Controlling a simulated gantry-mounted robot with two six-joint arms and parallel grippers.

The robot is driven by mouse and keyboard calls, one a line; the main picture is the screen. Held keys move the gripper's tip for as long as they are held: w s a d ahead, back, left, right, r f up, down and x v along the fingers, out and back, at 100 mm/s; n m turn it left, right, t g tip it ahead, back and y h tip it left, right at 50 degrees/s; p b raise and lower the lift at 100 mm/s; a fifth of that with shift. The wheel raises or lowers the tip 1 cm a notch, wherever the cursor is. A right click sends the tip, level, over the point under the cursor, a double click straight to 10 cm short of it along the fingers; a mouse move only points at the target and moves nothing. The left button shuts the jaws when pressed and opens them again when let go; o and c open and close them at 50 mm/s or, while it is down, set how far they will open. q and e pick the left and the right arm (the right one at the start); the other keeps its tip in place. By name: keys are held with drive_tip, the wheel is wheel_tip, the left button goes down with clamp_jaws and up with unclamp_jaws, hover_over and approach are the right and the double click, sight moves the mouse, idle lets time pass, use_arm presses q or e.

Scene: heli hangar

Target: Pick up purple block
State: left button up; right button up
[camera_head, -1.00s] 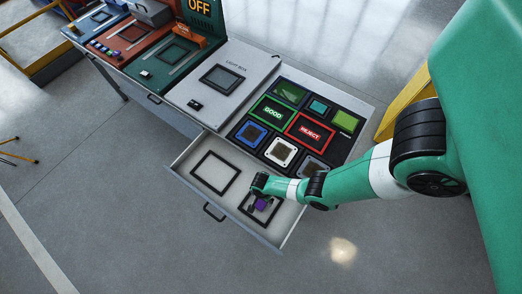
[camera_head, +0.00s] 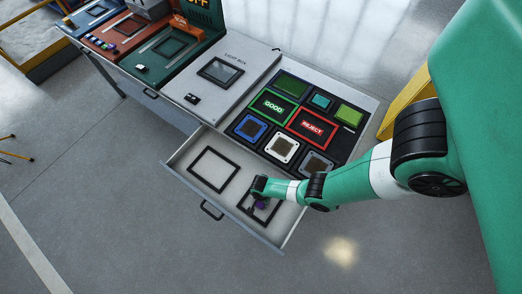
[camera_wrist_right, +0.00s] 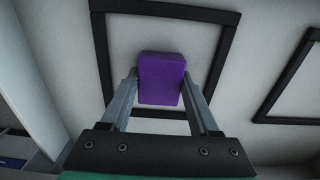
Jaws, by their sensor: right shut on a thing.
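The purple block (camera_wrist_right: 161,78) is between the two fingers of my right gripper (camera_wrist_right: 162,88) in the right wrist view, and the fingers are shut on it. In the head view the block (camera_head: 260,205) shows only as a small purple patch beside my right gripper (camera_head: 257,203), partly hidden by it. Both are over the black square frame (camera_head: 272,214) at the right of the open drawer. Whether the block touches the drawer floor, I cannot tell. My left gripper is not in view.
The open drawer (camera_head: 180,176) has raised walls and a second, empty black frame (camera_head: 214,186) on the left. Above it are a light box (camera_head: 207,97) and a dark panel of coloured squares with GOOD (camera_head: 273,105) and REJECT (camera_head: 311,126) labels.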

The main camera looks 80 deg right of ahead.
drive_tip(key=c, duration=0.3)
drive_tip(key=shift+c, duration=0.2)
drive_tip(key=shift+r, duration=0.15)
drive_tip(key=shift+r+p, duration=0.3)
drive_tip(key=shift+p, duration=0.2)
drive_tip(key=r+p, duration=0.2)
drive_tip(key=p, duration=0.1)
drive_tip(key=r+p, duration=0.1)
drive_tip(key=r, duration=0.1)
drive_tip(key=shift+s+a+r, duration=0.1)
drive_tip(key=shift+s+a, duration=0.15)
drive_tip(key=shift+s, duration=0.05)
drive_tip(key=s+a+r+p, duration=0.8)
drive_tip(key=s, duration=0.2)
drive_tip(key=shift+a, duration=0.4)
drive_tip(key=shift+w, duration=0.1)
